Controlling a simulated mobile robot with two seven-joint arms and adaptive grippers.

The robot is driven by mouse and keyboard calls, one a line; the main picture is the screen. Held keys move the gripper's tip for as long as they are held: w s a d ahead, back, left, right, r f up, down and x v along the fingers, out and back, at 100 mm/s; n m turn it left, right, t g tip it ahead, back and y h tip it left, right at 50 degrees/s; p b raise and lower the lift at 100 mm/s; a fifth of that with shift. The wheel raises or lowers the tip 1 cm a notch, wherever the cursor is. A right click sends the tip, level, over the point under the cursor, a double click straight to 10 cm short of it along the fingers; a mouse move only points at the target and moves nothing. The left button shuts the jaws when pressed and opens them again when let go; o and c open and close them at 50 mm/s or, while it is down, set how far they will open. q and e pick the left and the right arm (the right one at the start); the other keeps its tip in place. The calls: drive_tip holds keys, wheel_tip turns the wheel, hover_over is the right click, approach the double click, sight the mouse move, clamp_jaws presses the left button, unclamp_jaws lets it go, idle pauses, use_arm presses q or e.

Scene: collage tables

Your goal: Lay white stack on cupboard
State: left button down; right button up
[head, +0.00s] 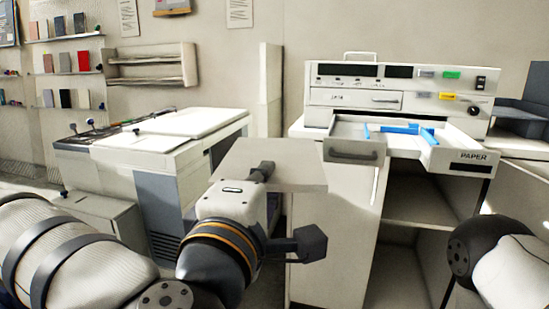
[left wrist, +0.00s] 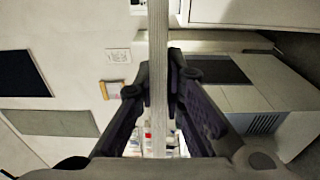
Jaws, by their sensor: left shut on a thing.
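The white stack (head: 295,175) is a flat, pale sheet-like bundle in the middle of the head view, held up in the air. My left gripper (head: 264,171) is shut on its near edge. In the left wrist view the stack (left wrist: 158,35) shows edge-on as a thin pale strip, and the fingers of the left gripper (left wrist: 162,85) close on it from both sides. A white cupboard (head: 332,235) with open shelves stands behind and to the right of the stack. My right arm shows at the lower right, but its gripper is out of view.
A white machine (head: 400,85) stands on the cupboard. Its drawer (head: 355,150), marked PAPER at the right, is pulled out and holds blue parts (head: 405,130). A low white unit (head: 150,150) stands at the left. Wall shelves (head: 150,65) hang behind it.

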use_arm(q)
drive_tip(key=s+a+f+n+y, duration=0.1)
drive_tip(key=a+f+y, duration=0.1)
drive_tip(key=a+f, duration=0.6)
drive_tip(key=a+f+n+y, duration=0.1)
drive_tip(key=a+f, duration=0.7)
drive_tip(key=f, duration=0.5)
drive_tip(key=shift+s+f+y, duration=0.2)
drive_tip(key=shift+s+y, duration=0.2)
drive_tip(key=shift+a, duration=0.15)
